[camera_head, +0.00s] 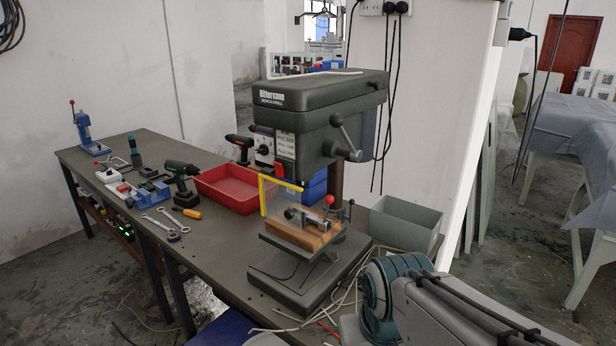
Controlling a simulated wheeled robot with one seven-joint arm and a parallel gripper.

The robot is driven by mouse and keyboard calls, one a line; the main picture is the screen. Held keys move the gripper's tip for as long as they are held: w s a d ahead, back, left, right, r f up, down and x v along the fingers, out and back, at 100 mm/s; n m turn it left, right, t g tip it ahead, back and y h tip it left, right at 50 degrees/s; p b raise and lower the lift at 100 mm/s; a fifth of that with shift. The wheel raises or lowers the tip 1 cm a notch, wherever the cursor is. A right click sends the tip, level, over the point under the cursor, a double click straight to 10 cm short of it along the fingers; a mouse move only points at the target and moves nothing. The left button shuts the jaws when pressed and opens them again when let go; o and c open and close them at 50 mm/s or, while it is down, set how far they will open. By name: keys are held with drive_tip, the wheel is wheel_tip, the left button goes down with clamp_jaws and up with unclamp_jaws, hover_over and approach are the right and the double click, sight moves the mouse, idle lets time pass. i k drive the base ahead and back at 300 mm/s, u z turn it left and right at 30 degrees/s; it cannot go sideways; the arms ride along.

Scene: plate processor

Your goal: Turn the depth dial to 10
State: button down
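A dark green bench drill press (315,100) stands on the near right end of the workbench. A pale panel with a round dark knob (263,149) shows at the left of its head; it may be the depth dial. Its markings and setting are too small to read. A lever handle (345,135) sticks out at the right of the head. A wooden block with a metal clamp (305,225) sits on the drill table under a clear guard with a yellow edge (264,197). Part of my arm shows at the lower right, but my gripper is not in view.
A red tray (222,196), cordless drill (181,178), wrenches (166,222) and other tools lie on the workbench (213,255). A grey open bin (405,222) stands right of the press. Loose pale cables (340,305) lie near my arm. Black cables hang behind the press.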

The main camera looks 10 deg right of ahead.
sight(263, 149)
drive_tip(key=u, duration=0.35)
drive_tip(key=k, duration=0.4)
drive_tip(key=u, duration=0.2)
drive_tip(key=i, duration=0.85)
drive_tip(key=z, duration=0.55)
